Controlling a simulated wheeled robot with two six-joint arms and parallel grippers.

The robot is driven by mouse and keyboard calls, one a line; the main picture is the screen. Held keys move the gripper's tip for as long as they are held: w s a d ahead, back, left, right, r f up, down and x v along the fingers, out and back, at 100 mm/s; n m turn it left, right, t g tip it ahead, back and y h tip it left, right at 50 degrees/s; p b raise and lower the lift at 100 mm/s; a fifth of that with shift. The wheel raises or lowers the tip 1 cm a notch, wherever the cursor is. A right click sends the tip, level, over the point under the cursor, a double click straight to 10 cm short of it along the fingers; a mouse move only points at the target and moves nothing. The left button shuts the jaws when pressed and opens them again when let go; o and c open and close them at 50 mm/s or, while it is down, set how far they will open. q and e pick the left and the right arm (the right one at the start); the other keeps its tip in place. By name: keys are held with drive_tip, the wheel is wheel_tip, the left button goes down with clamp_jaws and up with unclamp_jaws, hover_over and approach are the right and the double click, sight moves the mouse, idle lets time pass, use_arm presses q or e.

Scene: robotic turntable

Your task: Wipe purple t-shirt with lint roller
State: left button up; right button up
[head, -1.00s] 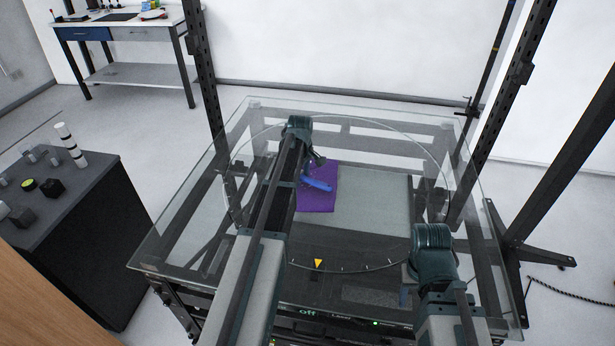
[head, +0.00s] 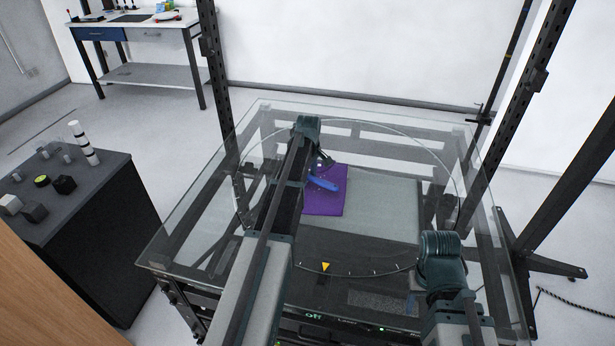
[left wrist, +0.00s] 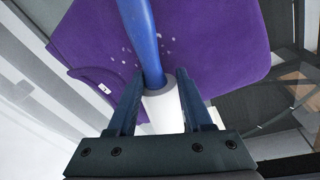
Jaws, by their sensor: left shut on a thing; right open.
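The purple t-shirt (head: 325,204) lies folded flat on the glass turntable top, at the left end of a grey panel. It fills much of the left wrist view (left wrist: 225,45), with several small white specks on it. The lint roller has a blue handle (head: 323,184) and a white roller, and also shows in the left wrist view (left wrist: 163,110). My left gripper (left wrist: 160,85) is shut on the lint roller, over the t-shirt; I cannot tell whether the roller touches the cloth. My right arm is at the lower right; its gripper fingers are hidden.
The glass top (head: 190,215) carries a round outline and a yellow triangle mark (head: 325,267). Dark metal posts stand around it. A dark cabinet (head: 100,225) with small blocks and a striped cylinder stands at the left. A workbench (head: 135,28) is at the back left.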

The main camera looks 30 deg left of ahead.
use_arm(q)
drive_tip(key=shift+w+d, duration=0.3)
drive_tip(key=shift+d, duration=0.5)
drive_tip(key=shift+w+d, duration=0.3)
drive_tip(key=shift+d, duration=0.45)
drive_tip(key=shift+w+d, duration=0.3)
drive_tip(key=shift+d, duration=0.55)
drive_tip(key=shift+w+d, duration=0.25)
drive_tip(key=shift+d, duration=0.55)
drive_tip(key=shift+d, duration=0.1)
drive_tip(key=shift+w+d, duration=0.3)
drive_tip(key=shift+d, duration=0.5)
drive_tip(key=shift+w+d, duration=0.25)
drive_tip(key=shift+d, duration=0.5)
use_arm(e)
drive_tip(key=shift+r, duration=0.1)
use_arm(q)
drive_tip(key=shift+r, duration=0.1)
wheel_tip(320, 180, up, 6)
drive_tip(key=p, duration=0.6)
use_arm(e)
wheel_tip(320, 180, up, 6)
drive_tip(key=shift+w, duration=0.1)
